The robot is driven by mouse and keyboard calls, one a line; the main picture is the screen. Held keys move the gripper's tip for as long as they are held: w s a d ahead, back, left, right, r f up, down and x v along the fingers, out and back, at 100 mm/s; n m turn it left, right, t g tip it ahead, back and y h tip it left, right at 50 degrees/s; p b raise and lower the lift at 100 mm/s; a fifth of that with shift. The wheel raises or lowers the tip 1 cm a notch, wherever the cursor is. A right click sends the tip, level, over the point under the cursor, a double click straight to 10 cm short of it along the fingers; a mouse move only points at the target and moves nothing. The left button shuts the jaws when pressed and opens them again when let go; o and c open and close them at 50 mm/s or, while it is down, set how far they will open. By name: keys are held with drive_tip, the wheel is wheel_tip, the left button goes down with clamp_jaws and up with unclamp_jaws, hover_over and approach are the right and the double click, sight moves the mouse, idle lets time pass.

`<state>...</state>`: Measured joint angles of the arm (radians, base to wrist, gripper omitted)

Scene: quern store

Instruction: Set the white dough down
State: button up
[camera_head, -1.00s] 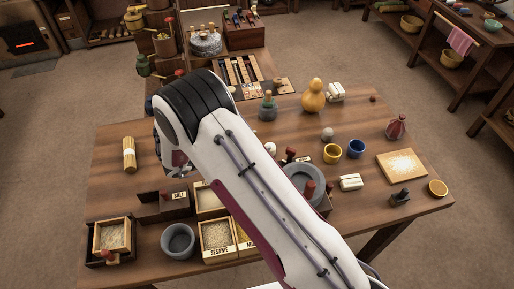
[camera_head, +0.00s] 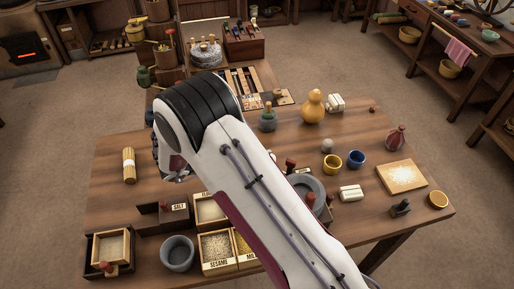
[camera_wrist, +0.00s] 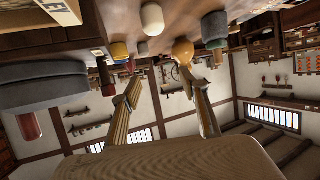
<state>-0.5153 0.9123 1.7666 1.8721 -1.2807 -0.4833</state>
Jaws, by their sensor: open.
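The white dough (camera_wrist: 152,18) appears as a pale rounded lump on the tabletop in the wrist view, which shows the table upside down along its top. In the head view my arm hides that spot. My gripper (camera_wrist: 163,100) is open, with its two fingers apart and nothing between them. The dough lies beyond the fingertips, apart from them. In the head view only a little of my gripper (camera_head: 178,176) shows below the arm's elbow, over the left half of the table.
The left middle is mostly clear.

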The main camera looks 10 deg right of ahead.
drive_tip(key=shift+w, duration=0.1)
drive_tip(key=w+a+r+n+t+y, duration=0.4)
drive_tip(key=w+r+y, duration=0.4)
drive_tip(key=r, duration=0.6)
drive_tip(key=s+a+r+n+t+y, duration=0.2)
drive_tip(key=s+r+y, duration=0.1)
drive_tip(key=r, duration=0.3)
drive_tip(key=s+a+r+n+t+y, duration=0.1)
drive_tip(key=s+a+r+n+y, duration=0.15)
drive_tip(key=r, duration=0.45)
drive_tip(key=s+d+f+n+g, duration=0.1)
drive_tip(key=s+d+g, duration=0.1)
drive_tip(key=s, duration=0.9)
drive_tip(key=s+d+f+n+g, duration=0.1)
drive_tip(key=s+d, duration=0.4)
drive_tip(key=s, duration=0.7)
drive_tip(key=s+d+f+n+g+h, duration=0.1)
drive_tip(key=s+d+n+g, duration=0.2)
drive_tip(key=s, duration=0.8)
drive_tip(key=shift+s+d+f, duration=0.3)
drive_tip(key=shift+d+f, duration=0.1)
drive_tip(key=shift+d, duration=0.25)
